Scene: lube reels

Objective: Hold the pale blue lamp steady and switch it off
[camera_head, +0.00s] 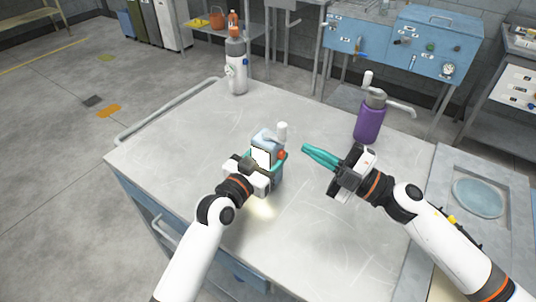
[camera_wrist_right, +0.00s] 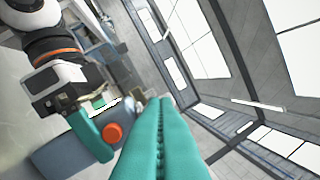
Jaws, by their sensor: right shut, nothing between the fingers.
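The pale blue lamp (camera_head: 268,137) stands on the metal table, with a bright white panel on its front and a glow on the tabletop before it. An orange-red button (camera_head: 282,154) is on its right side; it also shows in the right wrist view (camera_wrist_right: 112,133). My left gripper (camera_head: 264,164) is around the lamp's body, teal fingers against it, and hides part of it. My right gripper (camera_head: 305,150) is shut and empty, its teal fingertips pointing left toward the lamp, a short gap from the button. Its fingers fill the lower middle of the wrist view (camera_wrist_right: 163,140).
On the metal table (camera_head: 180,140), a purple pump bottle (camera_head: 369,118) stands behind my right gripper. A small white-capped item (camera_head: 282,131) is right by the lamp. The table's left side is clear.

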